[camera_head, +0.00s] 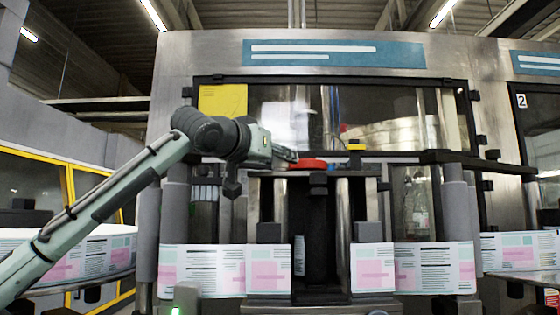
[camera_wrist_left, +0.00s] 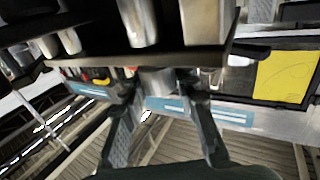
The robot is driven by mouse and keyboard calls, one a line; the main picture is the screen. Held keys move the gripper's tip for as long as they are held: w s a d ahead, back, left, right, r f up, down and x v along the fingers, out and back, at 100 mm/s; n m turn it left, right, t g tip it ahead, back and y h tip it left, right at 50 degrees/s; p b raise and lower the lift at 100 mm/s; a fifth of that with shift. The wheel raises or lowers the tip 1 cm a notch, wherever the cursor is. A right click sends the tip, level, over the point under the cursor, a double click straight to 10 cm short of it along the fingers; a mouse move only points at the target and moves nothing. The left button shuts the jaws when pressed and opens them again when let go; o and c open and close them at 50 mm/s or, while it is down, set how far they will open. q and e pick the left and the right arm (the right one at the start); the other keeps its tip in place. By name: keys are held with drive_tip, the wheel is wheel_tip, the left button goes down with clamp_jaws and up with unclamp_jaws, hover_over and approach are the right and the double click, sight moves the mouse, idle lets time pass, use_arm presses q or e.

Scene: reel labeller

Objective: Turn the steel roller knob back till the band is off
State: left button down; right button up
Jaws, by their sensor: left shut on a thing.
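My left arm reaches in from the left in the head view. Its gripper (camera_head: 284,156) is at the top of the left steel roller, beside a red part (camera_head: 307,164). In the left wrist view the two fingers of this gripper (camera_wrist_left: 160,84) are shut on a short steel knob (camera_wrist_left: 157,79), one finger on each side. In the head view the knob is mostly hidden by the gripper. A printed band of pink and white labels (camera_head: 268,270) shows low in front of the machine, with a gap in the middle. My right gripper is not in view.
Upright steel rollers (camera_head: 343,205) stand below the dark top plate. A yellow-topped black part (camera_head: 356,146) is right of the gripper. A dark bar (camera_head: 470,160) juts out to the right. A yellow panel (camera_head: 222,102) is on the machine behind.

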use_arm(q)
drive_tip(key=n+y+b, duration=0.1)
drive_tip(key=y, duration=0.1)
drive_tip(key=n+t+y, duration=0.1)
drive_tip(key=n+y, duration=0.1)
drive_tip(key=shift+s+d+f+t+b, duration=0.1)
drive_tip(key=shift+d+t+b, duration=0.1)
drive_tip(key=shift+t+b, duration=0.15)
drive_tip(key=n+y, duration=0.2)
drive_tip(key=y, duration=0.1)
drive_tip(key=shift+t+y, duration=0.25)
drive_tip(key=shift+y, duration=0.05)
drive_tip(key=shift+n+y, duration=0.8)
drive_tip(key=shift+y, duration=0.4)
drive_tip(key=shift+a+n+y, duration=0.1)
drive_tip(key=shift+n+y, duration=0.6)
drive_tip(key=shift+y, duration=0.4)
drive_tip(key=shift+n+g+y+p, duration=0.5)
drive_tip(key=shift+n+y, duration=0.4)
drive_tip(key=shift+y, duration=0.5)
drive_tip(key=shift+a+y, duration=0.1)
drive_tip(key=shift+y, duration=0.2)
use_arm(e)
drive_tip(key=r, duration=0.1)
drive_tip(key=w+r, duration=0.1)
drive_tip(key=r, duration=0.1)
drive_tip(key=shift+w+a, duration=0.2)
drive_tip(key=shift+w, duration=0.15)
